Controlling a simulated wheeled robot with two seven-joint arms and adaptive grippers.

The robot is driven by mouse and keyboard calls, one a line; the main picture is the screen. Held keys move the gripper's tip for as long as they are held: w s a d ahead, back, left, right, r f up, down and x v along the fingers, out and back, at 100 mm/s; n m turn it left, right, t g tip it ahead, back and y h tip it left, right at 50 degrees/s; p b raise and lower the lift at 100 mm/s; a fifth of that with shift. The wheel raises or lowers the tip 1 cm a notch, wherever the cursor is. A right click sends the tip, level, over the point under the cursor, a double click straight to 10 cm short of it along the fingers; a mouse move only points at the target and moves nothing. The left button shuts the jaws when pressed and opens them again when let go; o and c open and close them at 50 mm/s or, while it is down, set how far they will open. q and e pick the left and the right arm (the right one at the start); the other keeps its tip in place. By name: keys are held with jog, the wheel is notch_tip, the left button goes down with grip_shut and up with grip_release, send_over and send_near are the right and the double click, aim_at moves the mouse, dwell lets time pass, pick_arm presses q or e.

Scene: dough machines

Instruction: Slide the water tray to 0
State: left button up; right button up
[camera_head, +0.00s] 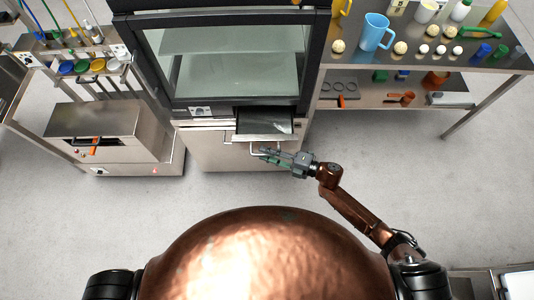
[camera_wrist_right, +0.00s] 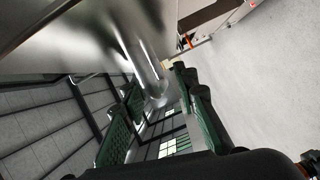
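The water tray (camera_head: 265,122) is a dark, shiny tray pulled part way out of the front of the glass-doored machine, below its door. A pale metal handle (camera_head: 254,149) is on its front. My right gripper (camera_head: 268,154) is at this handle. In the right wrist view a shiny metal bar (camera_wrist_right: 143,58), which looks like the handle, runs between the green-padded fingers of my right gripper (camera_wrist_right: 160,88). The fingers are apart, with gaps beside the bar; firm contact does not show. My left gripper is not in view.
The glass-doored machine (camera_head: 235,75) stands behind the tray. A steel machine with an orange handle (camera_head: 95,140) is at the left. A table (camera_head: 450,62) with a blue jug (camera_head: 374,32) and dough balls is at the right. The floor (camera_head: 400,170) in front is clear.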

jog(key=shift+c, duration=0.5)
grip_shut()
